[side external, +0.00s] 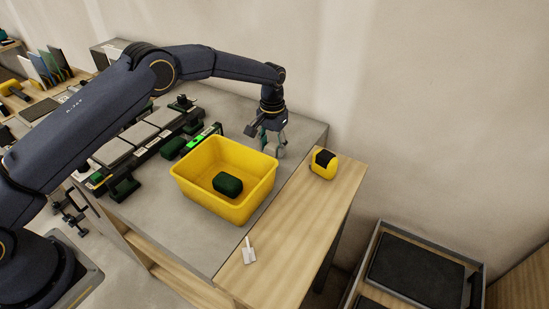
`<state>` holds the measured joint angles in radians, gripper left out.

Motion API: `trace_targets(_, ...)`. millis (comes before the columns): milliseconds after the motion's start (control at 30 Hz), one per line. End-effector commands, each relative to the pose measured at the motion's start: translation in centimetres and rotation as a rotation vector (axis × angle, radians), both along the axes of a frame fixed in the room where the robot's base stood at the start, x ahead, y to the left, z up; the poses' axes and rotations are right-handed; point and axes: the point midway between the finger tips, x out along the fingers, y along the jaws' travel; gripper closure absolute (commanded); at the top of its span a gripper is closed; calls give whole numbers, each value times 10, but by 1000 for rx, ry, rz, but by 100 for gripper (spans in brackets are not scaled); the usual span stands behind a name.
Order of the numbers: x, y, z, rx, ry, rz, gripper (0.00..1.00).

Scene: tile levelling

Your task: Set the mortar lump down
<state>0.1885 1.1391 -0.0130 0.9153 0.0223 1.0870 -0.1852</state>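My gripper (268,138) points down just behind the back right rim of the yellow tub (204,202). A small pale grey rounded piece, which looks like the mortar lump (273,149), shows at its fingertips. The fingers and the lump are small and overlap in this view. I cannot tell whether the fingers press on it or whether it touches the grey bench top (296,130).
A dark green block (227,184) lies in the tub. A yellow-and-black device (323,165) and a small white tool (248,251) lie on the wooden top (292,232).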

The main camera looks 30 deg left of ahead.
Motion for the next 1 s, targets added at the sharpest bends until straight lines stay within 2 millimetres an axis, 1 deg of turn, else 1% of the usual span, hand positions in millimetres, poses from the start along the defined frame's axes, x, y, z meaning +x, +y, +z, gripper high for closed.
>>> trace_targets(33, 0, 0, 0, 0, 0, 0, 42)
trace_targets(200, 0, 0, 0, 0, 0, 0, 26)
trace_targets(467, 0, 0, 1, 0, 0, 0, 26)
trace_targets(567, 0, 0, 5, 0, -1, 0, 26)
trace_targets(667, 1, 0, 19, 0, -3, 0, 26)
trace_targets(1000, 0, -1, 94, 0, -3, 0, 26)
